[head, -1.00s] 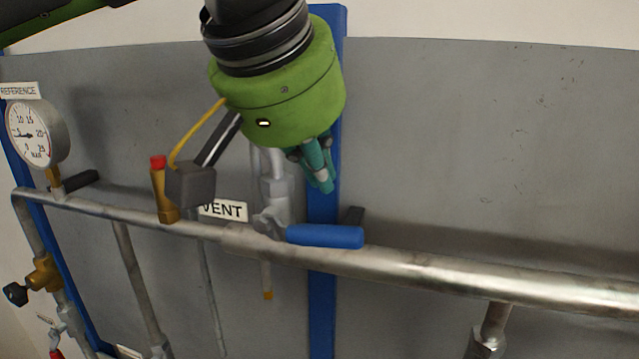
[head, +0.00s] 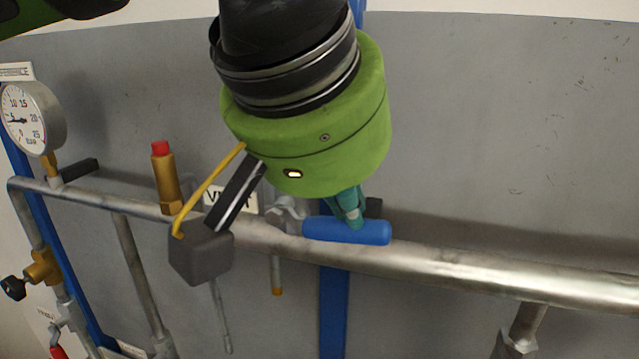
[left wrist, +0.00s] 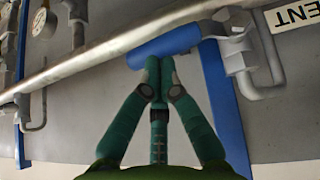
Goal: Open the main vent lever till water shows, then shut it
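The vent lever has a blue handle (head: 347,231) lying sideways in front of the thick steel pipe, right of its grey valve (head: 287,213). The VENT label (head: 232,200) is partly covered by my wrist parts. Below, a short outlet tube with an orange tip (head: 277,280) shows no water. My left gripper (head: 352,222) has its teal fingers close together at the handle's upper side. In the left wrist view the shut fingertips (left wrist: 159,62) meet the edge of the blue handle (left wrist: 168,43); whether they touch is unclear. My right gripper is out of view.
The steel pipe (head: 460,267) crosses the grey panel (head: 520,120). On the left are the reference gauge (head: 30,118), a red-capped brass fitting (head: 165,178) and a brass valve (head: 42,268). The panel to the right above the pipe is clear.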

